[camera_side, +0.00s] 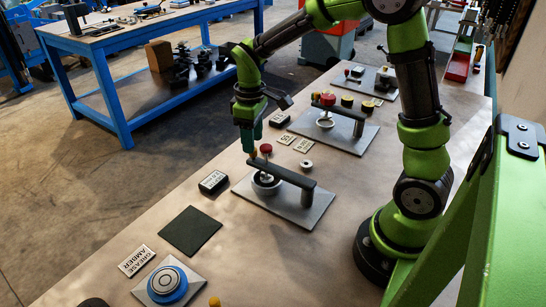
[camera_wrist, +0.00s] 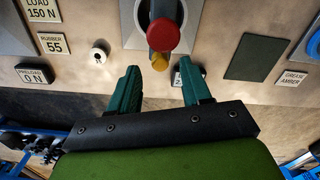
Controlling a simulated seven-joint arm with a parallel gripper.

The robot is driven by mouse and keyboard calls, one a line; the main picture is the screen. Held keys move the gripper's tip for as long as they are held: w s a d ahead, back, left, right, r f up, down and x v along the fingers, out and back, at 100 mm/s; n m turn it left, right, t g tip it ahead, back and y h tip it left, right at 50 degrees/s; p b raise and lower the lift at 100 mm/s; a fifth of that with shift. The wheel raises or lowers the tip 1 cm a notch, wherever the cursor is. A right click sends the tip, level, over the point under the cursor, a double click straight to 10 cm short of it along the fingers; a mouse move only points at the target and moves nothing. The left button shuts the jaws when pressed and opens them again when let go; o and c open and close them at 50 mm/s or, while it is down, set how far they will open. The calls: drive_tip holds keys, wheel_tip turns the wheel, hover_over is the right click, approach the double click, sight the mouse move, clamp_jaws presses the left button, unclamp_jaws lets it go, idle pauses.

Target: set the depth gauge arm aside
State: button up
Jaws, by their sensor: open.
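The likely depth gauge arm is a dark bar (camera_side: 283,173) on a post over a grey plate (camera_side: 312,212) at the nearest station. A red knob (camera_side: 266,148) tops its left end, above a dark round cup (camera_side: 266,186). The bar (camera_wrist: 164,12), red knob (camera_wrist: 161,36) and a small yellow knob (camera_wrist: 160,62) show in the wrist view. My gripper (camera_side: 250,148) points down beside that end. Its teal fingers (camera_wrist: 160,80) are open and apart, with the yellow knob between their tips in the picture. Contact cannot be told.
A similar station (camera_side: 345,138) with a bar and red knob stands behind, another (camera_side: 378,84) farther back. A dark square mat (camera_side: 190,231) lies empty at the front. Near it are a black labelled block (camera_side: 213,182), a grease card (camera_side: 137,260) and a blue round dish (camera_side: 168,285).

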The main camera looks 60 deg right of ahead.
drive_tip(key=shift+f, duration=1.15)
clamp_jaws()
